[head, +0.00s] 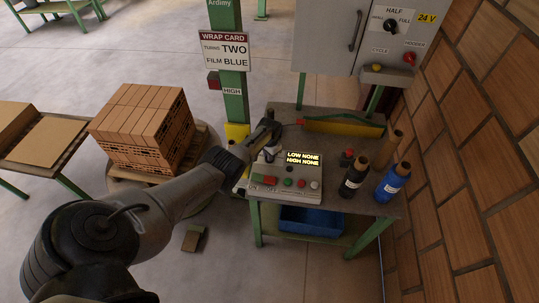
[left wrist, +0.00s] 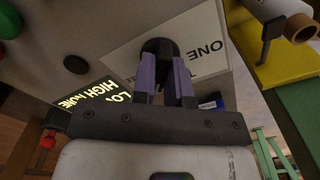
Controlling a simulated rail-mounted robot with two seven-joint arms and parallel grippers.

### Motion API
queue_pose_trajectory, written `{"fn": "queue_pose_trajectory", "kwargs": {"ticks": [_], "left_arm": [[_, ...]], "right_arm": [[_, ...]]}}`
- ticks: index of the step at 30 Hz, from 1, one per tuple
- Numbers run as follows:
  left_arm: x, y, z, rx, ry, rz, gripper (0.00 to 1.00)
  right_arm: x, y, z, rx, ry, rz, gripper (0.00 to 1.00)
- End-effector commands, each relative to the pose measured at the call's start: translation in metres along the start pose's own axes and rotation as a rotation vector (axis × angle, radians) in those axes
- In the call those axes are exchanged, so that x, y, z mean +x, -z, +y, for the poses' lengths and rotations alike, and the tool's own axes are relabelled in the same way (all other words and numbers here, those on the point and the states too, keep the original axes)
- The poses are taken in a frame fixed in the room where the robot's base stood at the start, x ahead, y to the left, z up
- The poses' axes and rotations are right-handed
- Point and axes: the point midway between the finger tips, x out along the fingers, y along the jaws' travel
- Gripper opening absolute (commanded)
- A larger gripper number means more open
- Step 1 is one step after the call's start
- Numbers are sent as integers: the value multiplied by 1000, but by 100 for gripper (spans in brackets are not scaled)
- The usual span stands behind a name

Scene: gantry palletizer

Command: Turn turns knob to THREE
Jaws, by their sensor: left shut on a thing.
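The turns knob (left wrist: 160,46) is black and round, on a white label plate (left wrist: 203,42) on the control panel. The word ONE shows on the plate; other markings are hidden, and I cannot tell where the knob points. My left gripper (left wrist: 166,75) is shut on the knob, one finger on each side. In the head view my left gripper (head: 270,152) reaches down to the back left of the panel (head: 300,174) and hides the knob. The panel display (head: 303,158) reads LOW NONE, HIGH NONE. My right gripper is not in view.
A wrap card (head: 226,50) on the green post reads turns TWO, film BLUE. A black bottle-like roll (head: 352,180) and a blue one (head: 391,185) stand right of the panel. A brick stack (head: 145,125) stands left. A brick wall (head: 480,150) bounds the right.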

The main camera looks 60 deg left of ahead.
Motion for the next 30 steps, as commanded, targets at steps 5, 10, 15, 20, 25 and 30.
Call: {"fn": "queue_pose_trajectory", "kwargs": {"ticks": [5, 10, 15, 20, 25, 30], "left_arm": [[0, 0, 0, 67, 1, -1, 0], [0, 0, 0, 99, 0, -1, 0], [0, 0, 0, 111, 0, 0, 0], [0, 0, 0, 112, 0, 0, 0], [0, 0, 0, 112, 1, 0, 0], [0, 0, 0, 112, 1, 0, 30]], "right_arm": [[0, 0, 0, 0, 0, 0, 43], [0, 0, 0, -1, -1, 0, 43], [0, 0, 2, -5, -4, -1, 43], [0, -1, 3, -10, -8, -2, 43], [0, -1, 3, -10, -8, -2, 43], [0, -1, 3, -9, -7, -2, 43]]}}
